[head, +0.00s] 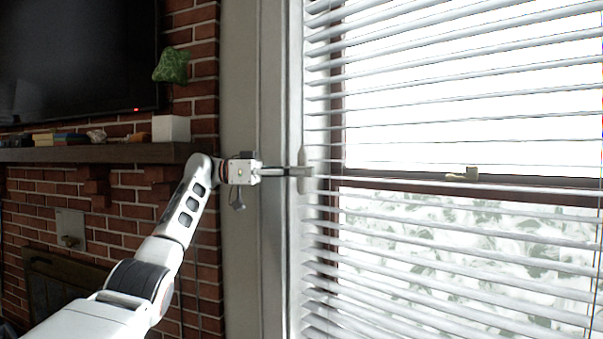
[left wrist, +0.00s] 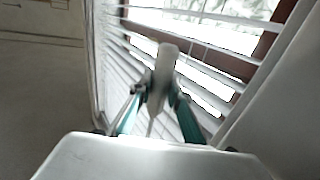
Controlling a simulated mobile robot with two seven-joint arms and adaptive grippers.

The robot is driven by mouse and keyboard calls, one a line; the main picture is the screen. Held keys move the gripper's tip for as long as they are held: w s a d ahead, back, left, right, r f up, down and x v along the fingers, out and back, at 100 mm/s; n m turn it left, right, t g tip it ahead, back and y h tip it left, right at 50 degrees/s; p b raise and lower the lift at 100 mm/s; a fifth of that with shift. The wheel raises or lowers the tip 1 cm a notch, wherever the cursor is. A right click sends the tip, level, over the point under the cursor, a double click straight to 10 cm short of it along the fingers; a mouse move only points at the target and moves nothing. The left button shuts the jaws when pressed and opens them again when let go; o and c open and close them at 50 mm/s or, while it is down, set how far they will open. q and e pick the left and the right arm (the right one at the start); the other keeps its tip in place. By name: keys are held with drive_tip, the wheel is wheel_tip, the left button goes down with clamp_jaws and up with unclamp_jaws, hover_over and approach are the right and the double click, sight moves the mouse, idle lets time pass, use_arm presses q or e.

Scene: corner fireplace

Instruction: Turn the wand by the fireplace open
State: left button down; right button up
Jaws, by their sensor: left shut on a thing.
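The wand (left wrist: 167,58) is a pale rod in front of the window blinds (head: 450,230). In the left wrist view it stands between the two fingers of my left gripper (left wrist: 160,108), which is shut on it. In the head view my left gripper (head: 300,172) reaches right to the left edge of the blinds, and the wand is hard to make out against the slats. The blind slats are tilted with gaps between them, and the bright outdoors shows through. My right gripper is in neither view.
A brick fireplace wall with a dark mantel (head: 100,153) stands at the left. A white box (head: 171,129) and books sit on the mantel. A dark screen (head: 80,60) hangs above. The window frame (head: 272,80) runs upright beside my gripper.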

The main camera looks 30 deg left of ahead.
use_arm(q)
drive_tip(key=shift+f, duration=0.2)
drive_tip(key=c, duration=1.9)
unclamp_jaws()
drive_tip(key=shift+d, duration=0.1)
drive_tip(key=shift+r, duration=0.15)
drive_tip(key=shift+v, duration=6.05)
